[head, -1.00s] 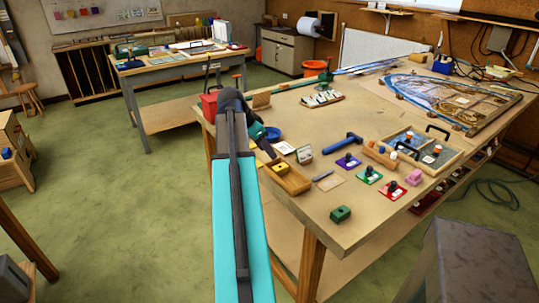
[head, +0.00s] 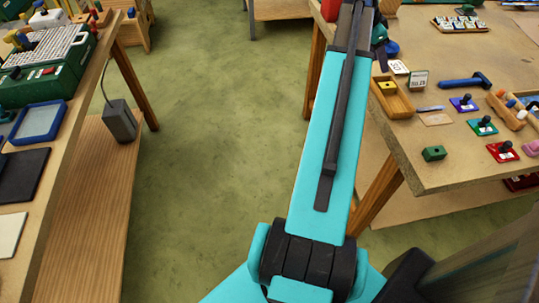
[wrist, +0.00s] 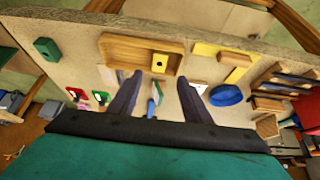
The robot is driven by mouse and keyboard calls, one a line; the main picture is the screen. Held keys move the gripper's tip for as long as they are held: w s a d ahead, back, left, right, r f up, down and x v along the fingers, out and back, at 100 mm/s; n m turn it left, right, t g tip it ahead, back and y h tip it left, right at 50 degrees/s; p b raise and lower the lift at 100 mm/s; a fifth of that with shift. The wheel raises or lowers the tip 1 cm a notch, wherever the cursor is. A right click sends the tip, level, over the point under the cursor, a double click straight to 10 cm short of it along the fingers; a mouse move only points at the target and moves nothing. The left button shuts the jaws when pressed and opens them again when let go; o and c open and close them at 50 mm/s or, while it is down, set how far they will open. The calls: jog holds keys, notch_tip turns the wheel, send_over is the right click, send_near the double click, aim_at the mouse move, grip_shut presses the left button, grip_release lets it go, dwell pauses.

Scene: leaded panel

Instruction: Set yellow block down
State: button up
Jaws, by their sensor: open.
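The yellow block (wrist: 159,64) sits inside a shallow wooden tray (wrist: 118,47) on the workbench, near one end of it. It also shows small in the head view (head: 388,86), at the far end of the tray. A dark hole marks its face. My gripper (wrist: 160,84) is open, with its two dark fingers spread apart. The block lies beyond the fingertips, roughly in line with the gap, and nothing is held. In the head view the gripper is mostly hidden by my arm or cut off by the top edge.
A green block (head: 434,153) sits near the bench's front corner. A blue hammer (head: 465,82) and several knobbed coloured plates lie right of the tray. A blue round thing (wrist: 227,95) lies near the right finger. Another bench (head: 75,130) stands at left; open floor lies between.

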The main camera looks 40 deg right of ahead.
jog(key=w+a+f+n+y, duration=0.1)
jog(key=w+a+f+n, duration=0.4)
jog(key=a+f, duration=0.55)
jog(key=w+a+f+n+y, duration=0.1)
jog(key=w+a+f+n, duration=0.3)
jog(key=w+a+f, duration=0.5)
jog(key=w+a+f+n+y, duration=0.1)
jog(key=w+a+f+n, duration=0.3)
jog(key=a+f, duration=0.9)
jog(key=s+a+f+n+y, duration=0.1)
jog(key=s+a+f+n, duration=0.15)
jog(key=a+f, duration=0.5)
jog(key=s+a+f+n+y, duration=0.1)
jog(key=s+a+f+n, duration=0.15)
jog(key=a+f, duration=0.55)
jog(key=s+a+f+n+g, duration=0.1)
jog(key=s+a+f+n, duration=0.2)
jog(key=s+a, duration=0.4)
jog(key=s+a+f+n+g, duration=0.1)
jog(key=s+a+f+n, duration=0.2)
jog(key=s+a+f, duration=0.2)
jog(key=s+a, duration=0.2)
jog(key=shift+a+n+g, duration=0.3)
jog(key=shift+a+n, duration=0.05)
jog(key=shift+n, duration=0.05)
